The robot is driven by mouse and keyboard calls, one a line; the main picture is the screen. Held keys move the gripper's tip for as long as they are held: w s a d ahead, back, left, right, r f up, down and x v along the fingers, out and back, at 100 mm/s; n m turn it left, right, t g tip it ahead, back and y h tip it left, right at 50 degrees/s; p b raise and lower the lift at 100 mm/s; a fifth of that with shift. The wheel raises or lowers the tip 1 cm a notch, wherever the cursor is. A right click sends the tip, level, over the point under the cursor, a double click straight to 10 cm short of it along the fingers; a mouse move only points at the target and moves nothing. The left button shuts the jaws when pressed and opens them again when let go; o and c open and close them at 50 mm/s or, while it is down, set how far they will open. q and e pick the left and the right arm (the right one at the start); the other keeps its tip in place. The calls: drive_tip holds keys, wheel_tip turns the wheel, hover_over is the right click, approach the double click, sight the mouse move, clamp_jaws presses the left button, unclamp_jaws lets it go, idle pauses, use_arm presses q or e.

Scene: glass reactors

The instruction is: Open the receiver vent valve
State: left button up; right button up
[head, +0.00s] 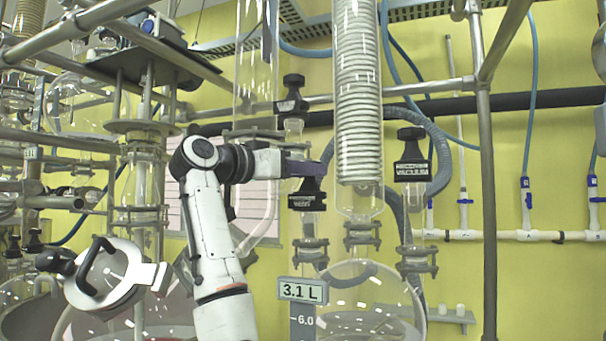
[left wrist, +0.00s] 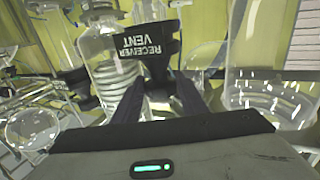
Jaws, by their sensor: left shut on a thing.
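The receiver vent valve (head: 307,200) is a black knob with a white-lettered label on a glass neck, at the centre of the head view. My left gripper (head: 305,168) reaches it from the left, and its jaws are shut on the top of the knob. In the left wrist view the valve (left wrist: 146,47) shows its "RECEIVER VENT" label upside down, with the dark fingers (left wrist: 160,90) on either side of the knob. The fingers hide part of the knob, and I cannot tell how far it is turned. My right gripper is in neither view.
A black vacuum valve (head: 411,172) stands to the right, past the coiled glass condenser (head: 358,90). Another black valve (head: 291,103) sits just above my gripper. A "3.1 L" display (head: 302,291) is below. A metal post (head: 487,200) stands at the right.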

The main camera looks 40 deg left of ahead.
use_arm(q)
drive_tip(key=shift+d+f+n+y+b, duration=0.15)
drive_tip(key=shift+n+y+b, duration=0.15)
drive_tip(key=shift+n+y, duration=0.6)
drive_tip(key=n+y, duration=0.1)
drive_tip(key=y, duration=0.2)
drive_tip(key=shift+d, duration=0.2)
drive_tip(key=n+y, duration=0.1)
drive_tip(key=y, duration=0.1)
drive_tip(key=n+g+y+p, duration=0.1)
drive_tip(key=n+y, duration=0.1)
drive_tip(key=n+g+y, duration=0.1)
drive_tip(key=y, duration=0.1)
drive_tip(key=shift+w+d+r+n, duration=0.15)
drive_tip(key=shift+d+r+n, duration=0.1)
drive_tip(key=shift+d+n, duration=0.1)
drive_tip(key=shift+d+n+g+y, duration=0.1)
drive_tip(key=shift+n+g+y, duration=1)
drive_tip(key=shift+y, duration=0.7)
drive_tip(key=shift+w+n, duration=0.1)
drive_tip(key=shift+n, duration=0.15)
drive_tip(key=o, duration=1.1)
drive_tip(key=shift+c, duration=0.2)
drive_tip(key=shift+d+f, duration=0.1)
